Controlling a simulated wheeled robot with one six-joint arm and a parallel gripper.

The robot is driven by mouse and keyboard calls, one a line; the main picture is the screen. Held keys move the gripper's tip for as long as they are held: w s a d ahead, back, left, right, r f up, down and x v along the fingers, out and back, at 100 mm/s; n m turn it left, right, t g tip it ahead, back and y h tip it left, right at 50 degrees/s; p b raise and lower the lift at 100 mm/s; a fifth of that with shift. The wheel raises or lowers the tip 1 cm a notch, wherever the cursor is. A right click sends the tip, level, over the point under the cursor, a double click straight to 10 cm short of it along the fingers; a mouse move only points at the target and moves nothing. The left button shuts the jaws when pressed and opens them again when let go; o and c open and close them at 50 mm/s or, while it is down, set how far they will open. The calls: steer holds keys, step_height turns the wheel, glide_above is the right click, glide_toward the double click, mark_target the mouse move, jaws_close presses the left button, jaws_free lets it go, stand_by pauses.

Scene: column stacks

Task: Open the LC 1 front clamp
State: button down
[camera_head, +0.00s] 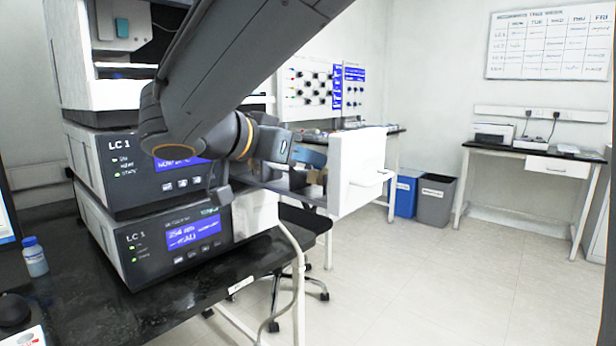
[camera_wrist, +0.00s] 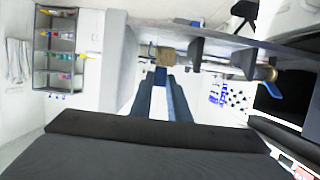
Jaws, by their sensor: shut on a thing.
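The LC 1 stack of modules (camera_head: 150,215) stands on the black bench at left in the head view, lit blue displays facing front. In the wrist view, my gripper (camera_wrist: 161,72) reaches up from the dark wrist body. Its fingers are closed at a tan-brass piece (camera_wrist: 172,55) that appears to be part of a clamp, on a pale panel edge with dark blocks. A second brass-and-blue piece (camera_wrist: 266,73) sits further right, apart from my gripper. In the head view my wrist is beside the stack and hides part of it; the clamp cannot be made out there.
A white box-like panel (camera_head: 357,168) projects at the right of the stack, close to my gripper. A blue-capped bottle (camera_head: 34,257) stands on the bench at left. A cable hangs over the bench's right edge. Blue (camera_head: 405,197) and grey bins (camera_head: 435,200) stand behind. The floor at right is clear.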

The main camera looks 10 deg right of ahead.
steer(key=shift+s+a+f+t+h+b, duration=0.25)
steer(key=shift+f+t+h+b, duration=0.35)
steer(key=shift+b, duration=1.35)
steer(key=shift+s+a+f+t+h+b, duration=0.1)
steer(key=shift+a+f+t+h+b, duration=0.5)
steer(key=shift+b, duration=1.35)
steer(key=shift+d+r+h+b, duration=0.3)
steer(key=shift+r+h+b, duration=0.05)
steer(key=shift+h+b, duration=0.15)
steer(key=c, duration=1.7)
jaws_free()
steer(key=v, duration=0.8)
steer(key=shift+p, duration=0.35)
